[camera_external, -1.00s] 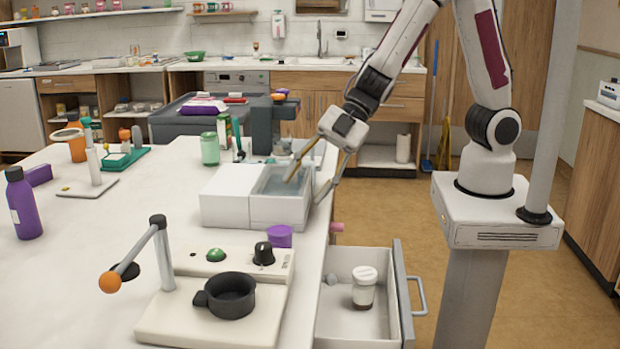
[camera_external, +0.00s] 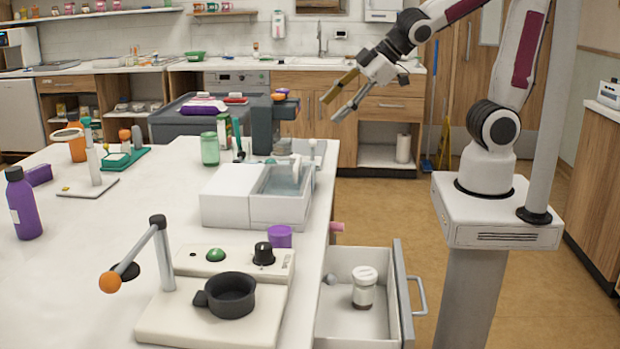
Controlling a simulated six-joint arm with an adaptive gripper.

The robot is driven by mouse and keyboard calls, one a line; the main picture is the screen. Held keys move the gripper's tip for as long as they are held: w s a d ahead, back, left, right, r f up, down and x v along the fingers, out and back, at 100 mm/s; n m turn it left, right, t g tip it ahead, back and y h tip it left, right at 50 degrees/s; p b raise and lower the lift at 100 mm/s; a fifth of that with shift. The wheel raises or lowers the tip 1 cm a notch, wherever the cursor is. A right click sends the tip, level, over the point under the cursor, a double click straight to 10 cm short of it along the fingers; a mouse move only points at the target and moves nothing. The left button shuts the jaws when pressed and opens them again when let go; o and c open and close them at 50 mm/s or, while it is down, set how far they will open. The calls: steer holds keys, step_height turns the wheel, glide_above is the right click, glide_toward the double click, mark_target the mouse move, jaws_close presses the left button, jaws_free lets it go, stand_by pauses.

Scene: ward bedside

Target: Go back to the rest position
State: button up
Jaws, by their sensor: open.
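My gripper (camera_external: 343,102) is open and empty. It hangs in the air to the right of the white table, above and beyond the white box, with its fingers pointing down and to the left. The wooden cabinets are behind it in the picture. My arm reaches to it from the white base on the right. Nothing is between the fingers.
The white table (camera_external: 75,270) holds a white box (camera_external: 228,197) with a clear-lidded bin, a device with a black cup (camera_external: 231,295), and a purple bottle (camera_external: 22,203). An open drawer (camera_external: 345,325) with a white-capped jar (camera_external: 364,287) juts out below. Floor beside it is clear.

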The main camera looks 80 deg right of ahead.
steer(key=s+d+m+g, duration=0.1)
steer(key=s+m, duration=0.2)
steer(key=s, duration=0.6)
steer(key=s+d+r+m+g, duration=0.1)
steer(key=s+m+g, duration=0.1)
steer(key=s, duration=0.7)
steer(key=shift+d+r+m, duration=0.15)
steer(key=shift+r+m, duration=0.1)
steer(key=shift+m, duration=0.45)
